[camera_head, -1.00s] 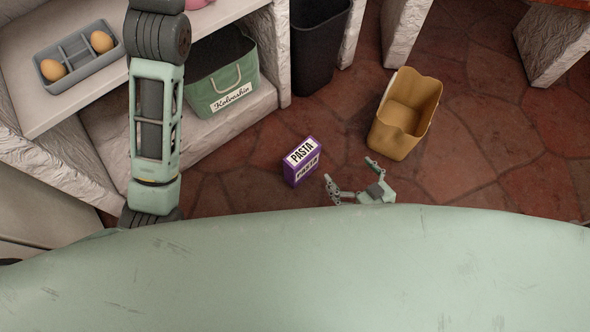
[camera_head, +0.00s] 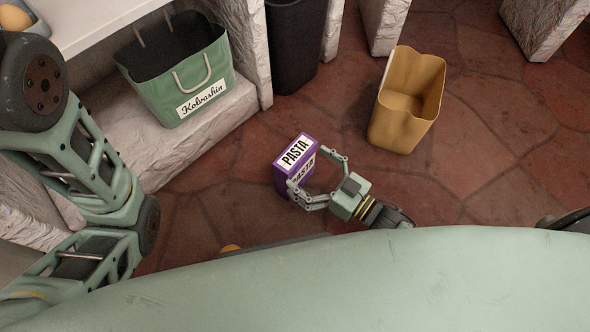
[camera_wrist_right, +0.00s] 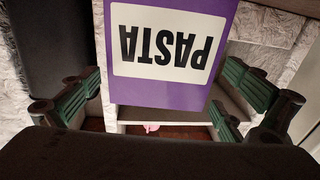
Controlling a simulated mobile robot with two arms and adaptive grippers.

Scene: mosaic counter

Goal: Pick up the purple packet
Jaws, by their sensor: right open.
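The purple packet (camera_head: 280,176), with a white label reading PASTA, stands upright on the red stone floor. My right gripper (camera_head: 319,173) is open beside it, with one finger at its near side and the other at its right side. In the right wrist view the packet (camera_wrist_right: 170,92) fills the upper middle, upside down, between the open fingers (camera_wrist_right: 158,105). I cannot tell whether the fingers touch it. My left arm shows at the left of the head view, but its gripper is not in view.
A tan bin (camera_head: 401,128) stands on the floor to the right of the packet. A green bag (camera_head: 187,92) sits on the low stone shelf, and a dark bin (camera_head: 296,45) stands behind. An egg tray (camera_head: 38,27) is at the top left.

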